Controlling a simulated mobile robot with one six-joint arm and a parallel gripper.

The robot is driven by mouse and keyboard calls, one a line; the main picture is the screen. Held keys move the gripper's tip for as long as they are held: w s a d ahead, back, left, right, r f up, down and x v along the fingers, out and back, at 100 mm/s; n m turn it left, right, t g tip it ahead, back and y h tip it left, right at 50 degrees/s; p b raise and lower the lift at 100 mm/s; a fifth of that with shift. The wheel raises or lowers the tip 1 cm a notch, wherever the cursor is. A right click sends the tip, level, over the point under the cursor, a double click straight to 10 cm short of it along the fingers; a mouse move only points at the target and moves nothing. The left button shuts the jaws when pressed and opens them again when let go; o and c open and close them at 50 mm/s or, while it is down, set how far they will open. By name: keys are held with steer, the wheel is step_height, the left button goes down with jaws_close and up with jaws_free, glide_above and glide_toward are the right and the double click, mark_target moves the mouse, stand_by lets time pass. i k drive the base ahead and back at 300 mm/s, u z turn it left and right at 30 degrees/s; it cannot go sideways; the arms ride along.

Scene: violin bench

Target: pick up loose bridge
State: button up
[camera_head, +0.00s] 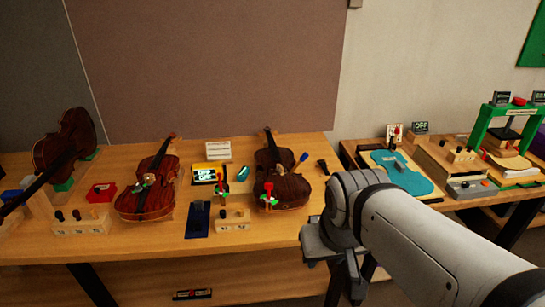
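I cannot make out a loose bridge for certain; small parts on the bench are too tiny to tell. A small red tray (101,193) lies between two violins, and its contents are unclear. One violin (150,195) lies left of centre with small green and white parts on its body. Another violin (280,185) lies right of centre with red and green parts on it. My gripper (345,268) hangs at the bench's front right edge, right of that violin. My grey arm comes in from the lower right. The fingertips are dark and unclear, and no held object can be made out.
A tilted violin (68,145) stands at the far left. Wooden blocks with pegs (80,226) (233,221), a blue stand (198,220) and a small display (205,179) occupy the bench. A second bench at right holds a teal violin-shaped plate (402,174) and a green frame (510,125).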

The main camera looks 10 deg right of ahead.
mark_target(280, 169)
steer(key=u, duration=0.05)
steer(key=i, duration=1)
steer(key=z, duration=0.05)
